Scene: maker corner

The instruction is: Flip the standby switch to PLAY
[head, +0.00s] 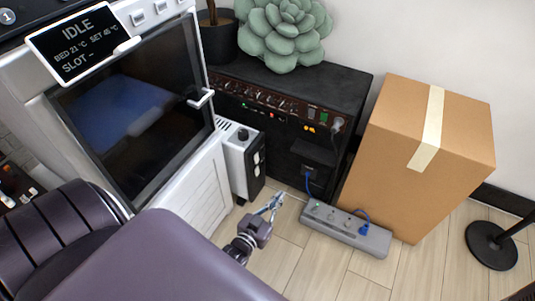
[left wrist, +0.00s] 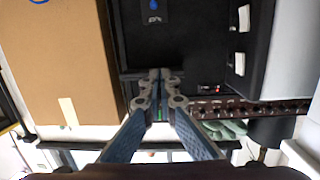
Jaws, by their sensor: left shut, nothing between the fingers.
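The black amplifier (head: 348,97) stands against the wall, with a brown panel of knobs (head: 265,98) along its upper front. Near the panel's right end are small green and dark red switches (head: 316,115) above orange lights. I cannot read which is standby or its position. My left gripper (head: 279,197) is shut and empty, low in front of the amplifier, above the floor. In the left wrist view, which looks upside down, its fingertips (left wrist: 158,76) meet in front of the dark amplifier, and the knob panel (left wrist: 250,110) shows to the right. My right gripper is out of view.
A grey power strip (head: 345,229) with a blue plug lies on the floor. A cardboard box (head: 405,155) stands right of the amplifier. A white unit (head: 237,165) and a glass-door machine (head: 180,190) stand left. A succulent (head: 283,35) sits on top.

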